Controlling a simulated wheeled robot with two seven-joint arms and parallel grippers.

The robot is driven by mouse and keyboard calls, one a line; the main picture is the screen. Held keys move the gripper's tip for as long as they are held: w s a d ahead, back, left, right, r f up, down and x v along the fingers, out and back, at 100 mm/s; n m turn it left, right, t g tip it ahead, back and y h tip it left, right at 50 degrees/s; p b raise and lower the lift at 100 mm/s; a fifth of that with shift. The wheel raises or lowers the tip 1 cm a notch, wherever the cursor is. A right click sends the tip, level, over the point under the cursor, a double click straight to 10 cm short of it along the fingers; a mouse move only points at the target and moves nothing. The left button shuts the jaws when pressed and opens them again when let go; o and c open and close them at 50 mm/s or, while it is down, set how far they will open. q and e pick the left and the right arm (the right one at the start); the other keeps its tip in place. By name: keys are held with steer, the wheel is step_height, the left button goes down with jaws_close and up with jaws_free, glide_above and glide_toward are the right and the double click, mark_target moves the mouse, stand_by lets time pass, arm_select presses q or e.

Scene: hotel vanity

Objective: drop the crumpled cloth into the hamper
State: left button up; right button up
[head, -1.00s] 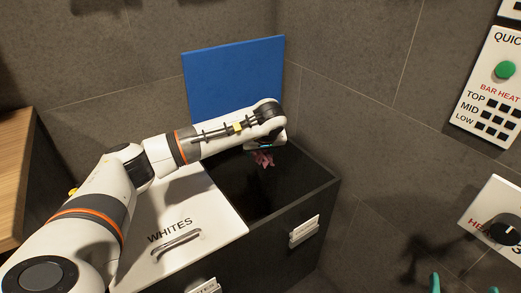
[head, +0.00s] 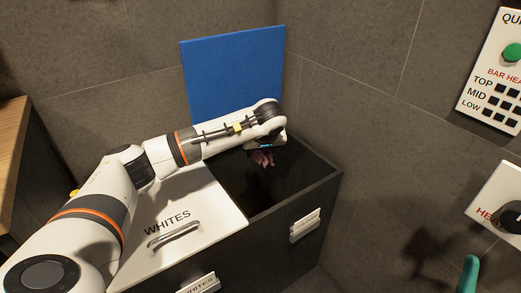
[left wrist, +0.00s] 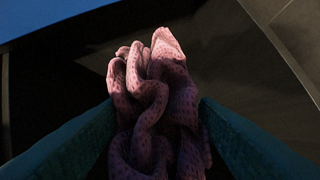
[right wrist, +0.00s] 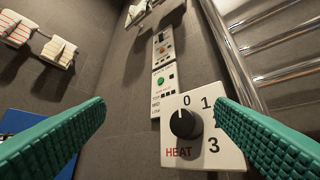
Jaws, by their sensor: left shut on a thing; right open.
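The crumpled cloth (head: 263,159) is pink with dark spots. It hangs from my left gripper (head: 266,147), over the open compartment of the dark hamper (head: 322,184). In the left wrist view the cloth (left wrist: 155,110) is bunched between the two teal fingers of the left gripper (left wrist: 158,130), which are shut on it. The open compartment's blue lid (head: 235,75) stands raised at the back. The other compartment has a closed white lid marked WHITES (head: 180,215). My right gripper (right wrist: 160,125) is open and empty in the right wrist view, in front of a wall dial.
A HEAT dial panel (right wrist: 202,128) and a button panel (right wrist: 163,80) are on the wall at the right. Metal rails (right wrist: 280,45) run beside the dial. A wooden surface (head: 12,170) is at the far left. A label holder (head: 305,225) is on the hamper's front.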

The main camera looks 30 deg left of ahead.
arm_select(q)
steer(key=o, duration=1.1)
steer(key=shift+s+d+r, duration=0.15)
steer(key=shift+r, duration=0.3)
steer(key=p+v, duration=0.2)
steer(key=v, duration=0.3)
steer(key=shift+s+r, duration=0.1)
steer(key=shift+r, duration=0.3)
steer(key=p+v, duration=0.1)
steer(key=v, duration=0.4)
steer(key=shift+s+d, duration=0.15)
steer(key=shift+d, duration=0.05)
arm_select(e)
steer(key=w+f+g+h, duration=0.3)
steer(key=f+g, duration=0.5)
steer(key=f, duration=0.3)
steer(key=shift+w+d+f+g, duration=0.15)
steer(key=shift+w+d+g, duration=0.25)
